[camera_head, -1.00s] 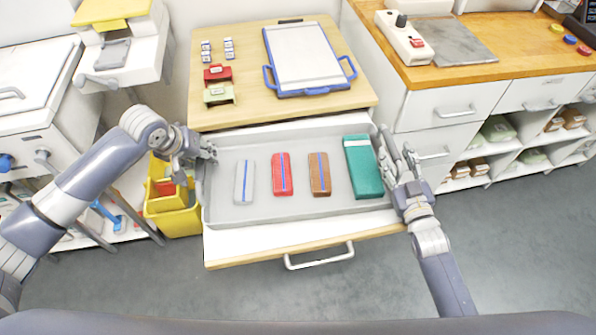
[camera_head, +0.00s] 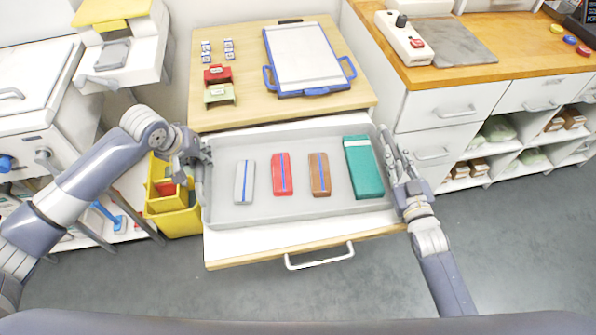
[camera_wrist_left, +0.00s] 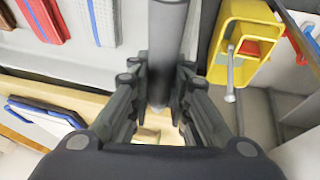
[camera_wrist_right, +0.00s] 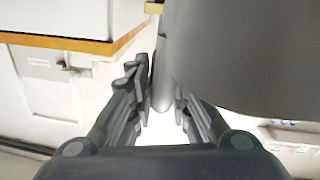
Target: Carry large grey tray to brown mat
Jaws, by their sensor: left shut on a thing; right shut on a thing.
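The large grey tray (camera_head: 290,210) lies level over the pulled-out white drawer, holding a grey, a red, a brown and a larger green packet. My left gripper (camera_head: 206,157) is shut on the tray's left wall; that wall runs between its fingers in the left wrist view (camera_wrist_left: 166,50). My right gripper (camera_head: 389,150) is shut on the tray's right wall, whose grey surface fills much of the right wrist view (camera_wrist_right: 250,55). I cannot tell whether the tray touches the drawer. I see no brown mat.
A wooden top (camera_head: 245,110) behind the tray bears a blue-framed board (camera_head: 302,58) and small red and green stands. A yellow bin (camera_head: 175,215) stands left of the drawer. White cabinets (camera_head: 450,105) stand at right. Grey floor (camera_head: 520,250) is open at front right.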

